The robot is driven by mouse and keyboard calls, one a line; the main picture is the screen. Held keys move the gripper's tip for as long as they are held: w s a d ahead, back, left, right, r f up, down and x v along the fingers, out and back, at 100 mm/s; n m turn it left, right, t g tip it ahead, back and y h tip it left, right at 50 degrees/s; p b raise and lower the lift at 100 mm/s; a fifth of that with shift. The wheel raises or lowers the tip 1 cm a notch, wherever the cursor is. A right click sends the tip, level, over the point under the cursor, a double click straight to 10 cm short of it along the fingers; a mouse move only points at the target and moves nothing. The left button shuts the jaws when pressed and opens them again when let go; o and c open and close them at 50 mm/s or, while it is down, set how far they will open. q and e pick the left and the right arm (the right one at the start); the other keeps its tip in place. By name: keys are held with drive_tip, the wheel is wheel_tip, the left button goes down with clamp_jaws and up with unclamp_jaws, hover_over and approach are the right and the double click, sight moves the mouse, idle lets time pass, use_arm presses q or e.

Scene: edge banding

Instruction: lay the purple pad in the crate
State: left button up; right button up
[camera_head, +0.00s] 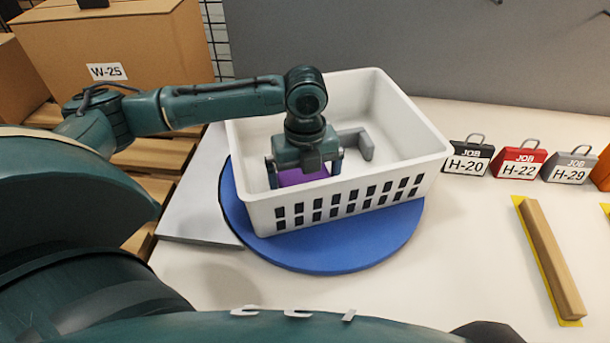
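The white crate (410,150) stands on a round blue disc, with slotted holes along its front wall. My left gripper (303,172) points down inside the crate, near its front left part. The purple pad (302,177) spans the gap between its two fingers and appears gripped by them. The crate's front wall hides the pad's lower part and the fingertips, so I cannot tell whether the pad touches the crate floor. My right gripper is not in view.
A grey angled piece (362,144) is in the crate, right of my gripper. The blue disc (340,258) sits on the white table. Job-tagged blocks, black (469,157), red (520,162) and grey (569,166), stand right. A wooden bar (550,260) lies front right. A cardboard box (120,50) is back left.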

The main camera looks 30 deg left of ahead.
sight(305, 177)
use_arm(q)
wheel_tip(305, 177, up, 12)
drive_tip(key=shift+r+p, duration=0.15)
drive_tip(key=shift+p, duration=0.25)
idle(0.4)
